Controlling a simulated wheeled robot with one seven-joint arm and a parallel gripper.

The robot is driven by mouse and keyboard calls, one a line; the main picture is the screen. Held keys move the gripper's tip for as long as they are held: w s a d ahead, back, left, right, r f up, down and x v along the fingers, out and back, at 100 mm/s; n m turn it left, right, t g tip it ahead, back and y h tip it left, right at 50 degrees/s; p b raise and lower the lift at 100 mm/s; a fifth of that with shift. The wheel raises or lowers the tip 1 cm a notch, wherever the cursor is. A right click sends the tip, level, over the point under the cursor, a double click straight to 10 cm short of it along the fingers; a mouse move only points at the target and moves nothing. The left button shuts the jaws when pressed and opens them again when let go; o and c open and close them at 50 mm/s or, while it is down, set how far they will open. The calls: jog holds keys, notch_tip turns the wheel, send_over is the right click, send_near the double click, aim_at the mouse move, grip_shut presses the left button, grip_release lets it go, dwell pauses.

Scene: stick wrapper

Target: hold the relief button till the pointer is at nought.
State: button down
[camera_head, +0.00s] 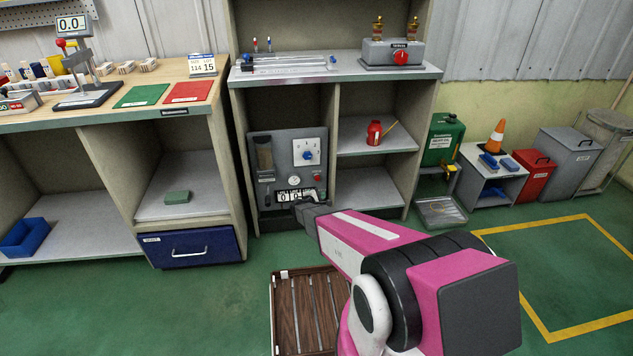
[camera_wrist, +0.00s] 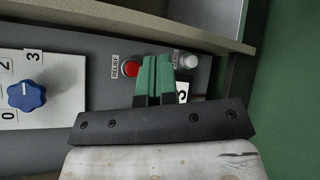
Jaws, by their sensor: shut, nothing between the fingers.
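The red relief button (camera_wrist: 131,68), with its RELIEF label, shows on the grey panel in the wrist view. My gripper (camera_wrist: 155,75) is shut and empty; its green fingertips show just right of the button, between it and a pale round knob (camera_wrist: 188,61). The button's face is uncovered, and I see no finger on it. In the head view my gripper (camera_head: 299,204) is at the lower part of the grey panel (camera_head: 262,137). A small round white dial (camera_head: 294,181) sits above it; its pointer is too small to read.
A blue knob (camera_wrist: 27,95) on a white numbered plate is left of the button. The panel stands in a cupboard bay between upright walls (camera_head: 334,150). A wooden slatted tray (camera_head: 292,275) lies below my arm. Green floor (camera_head: 220,300) is clear to the left.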

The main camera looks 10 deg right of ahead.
jog(key=shift+w, duration=0.1)
jog(key=w, duration=0.8)
jog(key=shift+w, duration=0.35)
dwell(1.9)
jog(key=shift+w, duration=0.4)
jog(key=shift+w, duration=0.55)
dwell(1.9)
dwell(0.4)
jog(key=shift+s, duration=1)
jog(key=shift+s, duration=0.1)
jog(key=shift+s, duration=2.4)
